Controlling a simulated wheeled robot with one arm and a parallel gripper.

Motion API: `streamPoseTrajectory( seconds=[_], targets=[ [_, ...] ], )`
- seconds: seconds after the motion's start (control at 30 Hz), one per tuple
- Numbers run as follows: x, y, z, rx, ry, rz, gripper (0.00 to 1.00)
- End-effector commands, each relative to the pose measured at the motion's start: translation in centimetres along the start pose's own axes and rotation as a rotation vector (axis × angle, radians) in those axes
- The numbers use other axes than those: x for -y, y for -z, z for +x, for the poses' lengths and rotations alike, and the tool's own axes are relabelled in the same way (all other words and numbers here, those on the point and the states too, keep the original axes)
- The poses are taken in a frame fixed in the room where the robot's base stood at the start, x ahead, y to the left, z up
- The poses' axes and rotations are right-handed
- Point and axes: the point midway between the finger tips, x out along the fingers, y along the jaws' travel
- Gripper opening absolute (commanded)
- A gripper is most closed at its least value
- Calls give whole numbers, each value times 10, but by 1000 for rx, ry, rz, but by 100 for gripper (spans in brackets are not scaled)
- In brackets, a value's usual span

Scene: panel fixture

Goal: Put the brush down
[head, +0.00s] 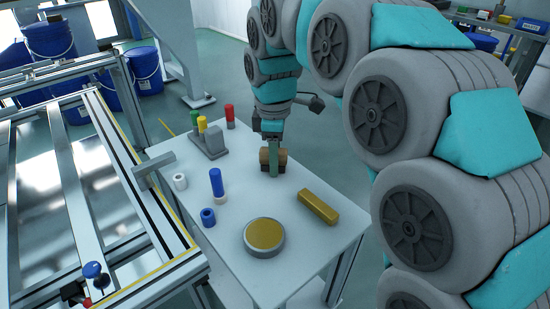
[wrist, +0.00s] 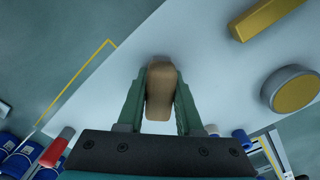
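The brush is a brown block (head: 282,158) at the far edge of the white table (head: 305,245) in the head view. My gripper (head: 273,160) points down over it, with a green finger across its near side. In the wrist view the tan brush (wrist: 162,92) lies between the two green fingers of my gripper (wrist: 163,80), which press against its sides. The brush is at or just above the tabletop; I cannot tell whether it touches. Its underside is hidden.
A gold bar (head: 318,206) and a round tin (head: 264,238) lie nearer on the table. A blue cylinder (head: 216,182), a blue ring (head: 208,217), a white ring (head: 180,181) and a grey holder (head: 208,143) with coloured pegs stand left. A metal frame (head: 120,170) borders the left.

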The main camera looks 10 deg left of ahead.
Motion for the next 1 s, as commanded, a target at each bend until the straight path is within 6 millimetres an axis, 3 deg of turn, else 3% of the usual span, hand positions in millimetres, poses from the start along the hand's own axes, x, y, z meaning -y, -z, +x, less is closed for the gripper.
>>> streamPoseTrajectory(
  seconds=[0.03, 0.27, 0.8, 1.0],
  targets=[
    [3, -1, 15, 14, 26, 0, 40],
    [5, -2, 20, 19, 37, -1, 64],
    [9, -3, 28, 30, 59, -3, 64],
    [9, -3, 11, 32, 62, -3, 64]
  ],
)
